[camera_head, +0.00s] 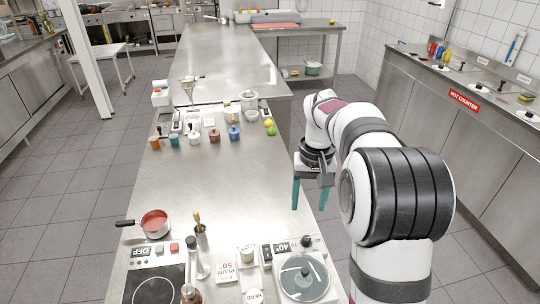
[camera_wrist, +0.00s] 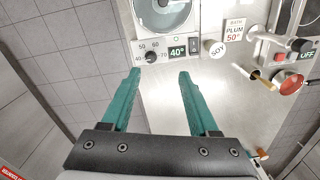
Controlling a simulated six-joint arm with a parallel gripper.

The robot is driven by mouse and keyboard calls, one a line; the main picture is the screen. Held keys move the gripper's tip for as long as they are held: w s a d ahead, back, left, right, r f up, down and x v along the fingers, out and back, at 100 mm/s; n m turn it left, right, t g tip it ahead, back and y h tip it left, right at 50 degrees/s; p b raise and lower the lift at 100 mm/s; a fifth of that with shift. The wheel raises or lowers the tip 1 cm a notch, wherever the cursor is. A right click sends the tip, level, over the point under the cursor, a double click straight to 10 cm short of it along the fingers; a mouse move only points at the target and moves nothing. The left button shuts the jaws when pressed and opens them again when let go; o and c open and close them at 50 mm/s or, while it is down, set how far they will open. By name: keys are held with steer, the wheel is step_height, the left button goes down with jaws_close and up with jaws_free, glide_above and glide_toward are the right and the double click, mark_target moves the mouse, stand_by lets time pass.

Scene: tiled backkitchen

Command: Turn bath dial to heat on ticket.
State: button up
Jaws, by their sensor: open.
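The bath (camera_head: 318,291) is a pale unit with a round grey top at the near right of the steel table. Its dial (camera_head: 307,241) is a small dark knob, also in the wrist view (camera_wrist: 151,57), with marks 40 to 70 around it. The display (camera_wrist: 177,51) beside it reads 40°. The ticket (camera_wrist: 235,32) reads BATH PLUM 50°; it also stands left of the bath in the head view (camera_head: 226,267). My gripper (camera_head: 309,200) is open and empty, with green fingers apart from the dial. In the wrist view its fingertips (camera_wrist: 160,74) point toward the dial. The knob's pointer is too small to read.
A jar marked SOY (camera_wrist: 214,48) stands between display and ticket. A hob (camera_head: 155,285) marked OFF, a red pan (camera_head: 154,223) and a utensil holder (camera_head: 202,237) are to the left. The table's middle is clear. Several cups and jars stand farther back.

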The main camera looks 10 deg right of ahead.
mark_target(307, 237)
steer(key=w+d+f, duration=0.1)
steer(key=f, duration=0.5)
steer(key=w+f, duration=0.1)
steer(key=f, duration=0.5)
steer(key=w+d+f, duration=0.1)
steer(key=f, duration=0.5)
steer(key=shift+w+d+f, duration=0.25)
steer(key=shift+w+d, duration=0.05)
steer(key=shift+w, duration=0.05)
jaws_close()
